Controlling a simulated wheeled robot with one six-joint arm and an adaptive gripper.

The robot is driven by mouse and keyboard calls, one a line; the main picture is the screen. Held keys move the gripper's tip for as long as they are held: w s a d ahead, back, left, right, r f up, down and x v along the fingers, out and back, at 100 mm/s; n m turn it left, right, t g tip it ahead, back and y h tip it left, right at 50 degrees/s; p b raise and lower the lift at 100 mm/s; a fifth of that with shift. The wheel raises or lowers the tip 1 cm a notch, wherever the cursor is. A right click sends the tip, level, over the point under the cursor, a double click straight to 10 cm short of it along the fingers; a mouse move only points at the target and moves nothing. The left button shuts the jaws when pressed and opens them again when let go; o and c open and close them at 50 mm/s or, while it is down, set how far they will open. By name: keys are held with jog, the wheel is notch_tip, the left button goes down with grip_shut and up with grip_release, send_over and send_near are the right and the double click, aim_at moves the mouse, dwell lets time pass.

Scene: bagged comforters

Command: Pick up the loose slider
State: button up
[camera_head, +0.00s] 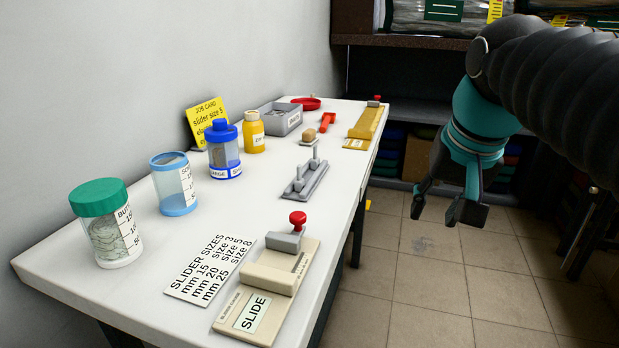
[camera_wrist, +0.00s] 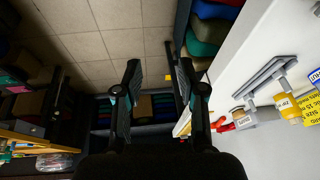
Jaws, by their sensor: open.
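No piece in view is clearly a loose slider; at this size I cannot tell which one it is. A grey holder with upright posts (camera_head: 305,180) lies mid-table, and a small tan piece (camera_head: 308,135) sits on a pale pad behind it. A beige fixture marked SLIDE (camera_head: 252,312) carries a grey block with a red knob (camera_head: 297,220) at the front edge. My gripper (camera_head: 443,208) is open and empty, over the floor to the right of the table. In the wrist view its two fingers (camera_wrist: 160,68) are spread, with floor and shelf beyond.
The white table (camera_head: 150,235) stands along the wall. On it are a green-lidded jar (camera_head: 110,230), a blue-rimmed cup (camera_head: 174,185), a blue-capped bottle (camera_head: 223,150), a yellow bottle (camera_head: 253,133), a grey tray (camera_head: 280,120), a size card (camera_head: 208,270) and a yellow-brown fixture (camera_head: 367,122). Shelving stands behind.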

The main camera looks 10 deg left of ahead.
jog(key=w+a+r+g, duration=0.1)
jog(key=w+a+r, duration=0.6)
jog(key=a+r, duration=0.25)
jog(key=g+p, duration=0.1)
jog(key=g, duration=0.1)
send_near(300, 165)
notch_tip(300, 165, down, 5)
jog(key=shift+d+f, duration=0.1)
jog(key=shift+d, duration=0.1)
jog(key=shift+w+a+f, duration=0.15)
jog(key=shift+a+f, duration=0.1)
jog(key=shift+f, duration=0.6)
jog(key=shift+w+a+f, duration=0.1)
jog(key=shift+a+f, duration=0.15)
jog(key=shift+f, duration=0.55)
jog(key=shift+w+a+f, duration=0.15)
jog(key=shift+a+f, duration=0.05)
jog(key=shift+f, duration=0.65)
grip_shut()
